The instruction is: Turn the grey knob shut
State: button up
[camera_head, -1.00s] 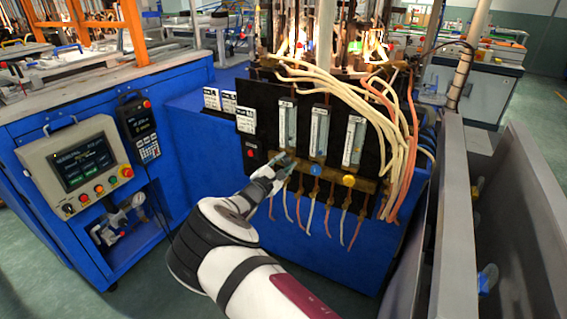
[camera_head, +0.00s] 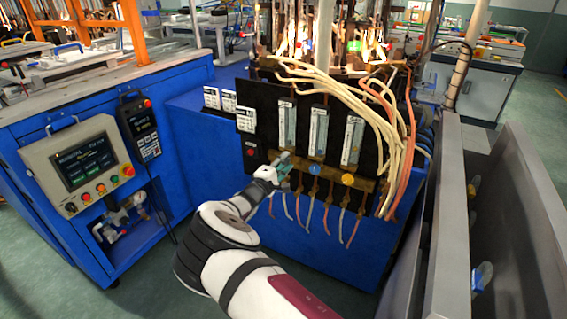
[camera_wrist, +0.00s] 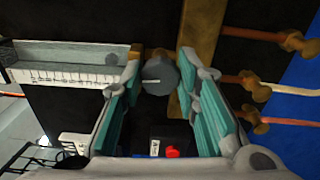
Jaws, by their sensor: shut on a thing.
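The grey knob (camera_wrist: 158,75) sits on the brass bar (camera_wrist: 200,40) of the black panel, with a pale line across its face in the wrist view. My gripper (camera_wrist: 163,68) has its two teal-padded fingers on either side of the knob and is shut on it. In the head view my gripper (camera_head: 284,163) is at the left end of the brass bar and largely hides the knob. A blue knob (camera_head: 315,169) and a yellow knob (camera_head: 348,179) are to its right on the bar.
Clear flow tubes (camera_head: 318,130) stand above the knobs. Thin hoses (camera_head: 328,215) hang below the bar, and thick cream hoses (camera_head: 385,110) loop down at the right. A red button (camera_wrist: 172,152) sits close beside my fingers in the wrist view.

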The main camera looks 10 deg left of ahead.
jog(key=shift+d, duration=0.1)
dwell(0.3)
jog(key=o, duration=1.1)
jog(key=shift+o, duration=0.2)
jog(key=shift+s, duration=0.1)
jog(key=shift+s+a, duration=0.3)
jog(key=shift+s, duration=0.05)
jog(key=v, duration=1.1)
jog(key=shift+d, duration=0.1)
